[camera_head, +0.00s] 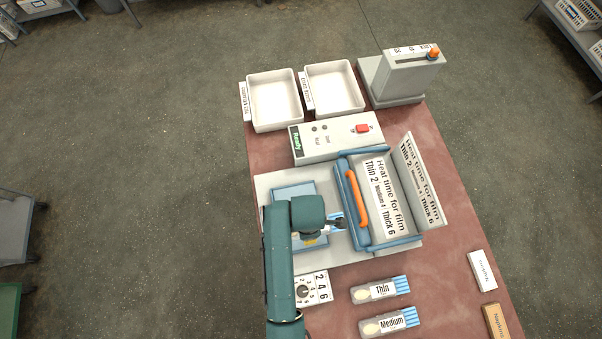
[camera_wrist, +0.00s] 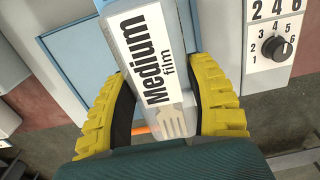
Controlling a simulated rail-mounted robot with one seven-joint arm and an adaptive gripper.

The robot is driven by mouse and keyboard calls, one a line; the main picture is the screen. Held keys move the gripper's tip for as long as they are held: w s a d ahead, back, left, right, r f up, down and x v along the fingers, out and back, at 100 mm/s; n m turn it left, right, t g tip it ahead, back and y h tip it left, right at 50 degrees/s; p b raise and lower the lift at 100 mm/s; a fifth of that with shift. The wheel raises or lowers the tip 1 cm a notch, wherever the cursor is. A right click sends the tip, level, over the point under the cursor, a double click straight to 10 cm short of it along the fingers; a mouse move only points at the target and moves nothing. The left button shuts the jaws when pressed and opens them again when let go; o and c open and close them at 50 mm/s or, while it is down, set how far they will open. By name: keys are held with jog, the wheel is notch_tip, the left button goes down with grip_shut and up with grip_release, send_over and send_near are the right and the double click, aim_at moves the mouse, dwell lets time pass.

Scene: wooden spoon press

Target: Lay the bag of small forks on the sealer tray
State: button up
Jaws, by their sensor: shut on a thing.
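My gripper (camera_wrist: 158,80) is shut on a clear bag with a "Medium film" label (camera_wrist: 146,45) and a pale fork showing inside (camera_wrist: 173,122). Yellow ridged fingers stand on either side of the bag in the wrist view. In the head view my gripper (camera_head: 335,224) is over the sealer's left part, and only a small piece of the bag shows. The sealer tray is a light blue panel (camera_head: 288,192), partly covered by my arm; it also shows behind the bag in the wrist view (camera_wrist: 82,52). I cannot tell whether the bag touches it.
The sealer's raised lid with an orange handle (camera_head: 358,198) stands right of my gripper. A dial (camera_head: 303,291) is at the front. Bags marked Thin (camera_head: 381,289) and Medium (camera_head: 389,322) lie on the table. Two white bins (camera_head: 274,127) and a control box (camera_head: 340,150) stand behind.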

notch_tip(320, 180, down, 7)
jog(key=shift+f+b, duration=0.15)
jog(key=shift+b, duration=0.25)
jog(key=shift+f, duration=0.15)
jog(key=o, duration=0.9)
jog(key=shift+o, duration=0.2)
